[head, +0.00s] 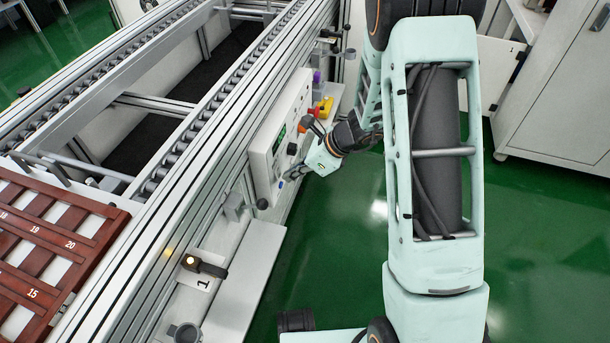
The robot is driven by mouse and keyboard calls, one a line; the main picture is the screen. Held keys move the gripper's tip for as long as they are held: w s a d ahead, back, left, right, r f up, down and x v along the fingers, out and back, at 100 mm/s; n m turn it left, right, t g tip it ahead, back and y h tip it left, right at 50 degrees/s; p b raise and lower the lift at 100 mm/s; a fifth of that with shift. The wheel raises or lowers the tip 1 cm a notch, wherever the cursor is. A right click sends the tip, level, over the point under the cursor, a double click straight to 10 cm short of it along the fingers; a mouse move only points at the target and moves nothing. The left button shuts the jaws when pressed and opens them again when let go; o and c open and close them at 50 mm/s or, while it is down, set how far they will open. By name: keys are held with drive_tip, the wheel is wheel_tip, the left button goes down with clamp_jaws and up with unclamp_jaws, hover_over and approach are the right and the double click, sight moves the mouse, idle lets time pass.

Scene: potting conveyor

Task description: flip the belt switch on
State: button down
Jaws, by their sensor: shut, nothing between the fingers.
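A white control panel (262,150) is mounted on the side of the conveyor frame. It carries a small green display (281,135), a black knob (292,148) and a red button (304,124). I cannot make out which control is the belt switch; the lower right of the panel is partly covered by my wrist. My gripper (297,173) is shut and empty, close to the panel's lower part. I cannot tell whether its tips touch the panel.
The roller conveyor (188,128) runs diagonally on the left. A red-brown numbered tray (100,240) sits at its near end. Yellow (326,104) and purple (317,77) items stand beyond the panel. A small lit device (203,265) is near a shelf below. Green floor is open to the right.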

drive_tip(key=shift+w+a, duration=0.15)
drive_tip(key=shift+a, duration=0.2)
drive_tip(key=shift+w+a+f+b, duration=0.1)
drive_tip(key=shift+a+f+b, duration=0.2)
drive_tip(key=shift+a+f, duration=0.15)
drive_tip(key=shift+r, duration=0.15)
drive_tip(key=shift+r+p, duration=0.7)
drive_tip(key=shift+r, duration=0.1)
drive_tip(key=s+d+r+p, duration=0.1)
drive_tip(key=s+d+r, duration=0.1)
drive_tip(key=d, duration=0.4)
drive_tip(key=s+d+r+p, duration=0.1)
drive_tip(key=s+d+r, duration=0.1)
drive_tip(key=d, duration=0.3)
drive_tip(key=shift+d+r+p, duration=0.35)
drive_tip(key=shift+r, duration=0.15)
